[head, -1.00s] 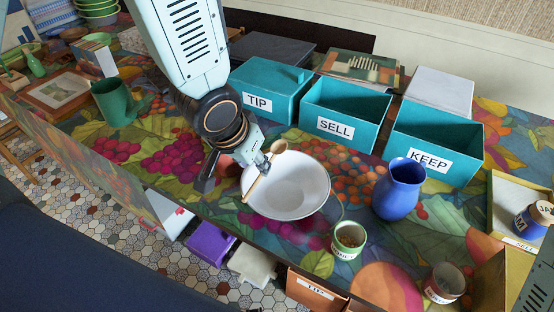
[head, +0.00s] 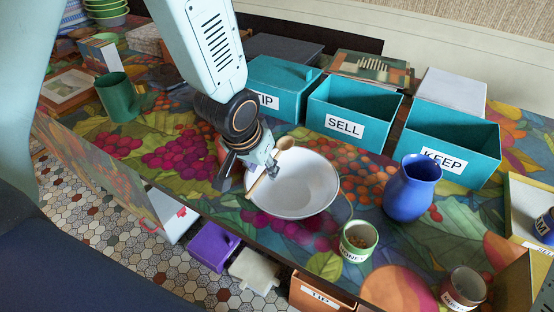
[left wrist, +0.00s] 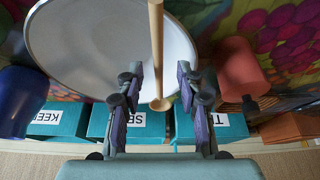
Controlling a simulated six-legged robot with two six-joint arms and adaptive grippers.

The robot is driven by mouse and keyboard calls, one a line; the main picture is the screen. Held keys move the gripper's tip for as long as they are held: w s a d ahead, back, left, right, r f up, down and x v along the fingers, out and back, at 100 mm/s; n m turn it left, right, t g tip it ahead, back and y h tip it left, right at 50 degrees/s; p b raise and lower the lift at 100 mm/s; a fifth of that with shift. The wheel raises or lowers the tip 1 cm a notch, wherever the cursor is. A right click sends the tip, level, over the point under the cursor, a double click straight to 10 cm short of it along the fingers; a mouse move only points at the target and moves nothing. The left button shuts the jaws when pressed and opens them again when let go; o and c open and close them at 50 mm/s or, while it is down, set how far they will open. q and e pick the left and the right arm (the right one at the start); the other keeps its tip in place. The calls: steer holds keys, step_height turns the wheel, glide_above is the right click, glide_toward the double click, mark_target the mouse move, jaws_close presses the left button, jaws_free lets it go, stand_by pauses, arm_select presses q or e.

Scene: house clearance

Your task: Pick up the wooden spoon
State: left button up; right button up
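The wooden spoon (head: 285,143) lies across the left side of a white bowl (head: 312,187), with its round end toward the back and its handle over the rim toward the front. My left gripper (head: 267,166) is over the spoon and hides part of the handle. In the left wrist view the spoon (left wrist: 157,45) runs between the two spread fingers of the left gripper (left wrist: 160,92), with a gap on each side. The white bowl (left wrist: 95,45) is beneath it. My right gripper is not in view.
Three teal boxes stand behind: TIP (head: 283,82), SELL (head: 350,108) and KEEP (head: 446,140). A blue vase (head: 412,190) and a green-white cup (head: 357,241) stand right of the bowl. A reddish pot (left wrist: 238,68) is close beside the left gripper. The table's front edge is near.

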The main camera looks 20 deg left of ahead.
arm_select(q)
steer(key=shift+w+d, duration=0.1)
steer(key=shift+w, duration=0.05)
steer(key=shift+c, duration=0.3)
steer(key=shift+c, duration=1.4)
jaws_close()
steer(key=shift+r, duration=0.1)
step_height(320, 180, up, 10)
steer(key=p, duration=0.8)
steer(key=shift+p, duration=0.4)
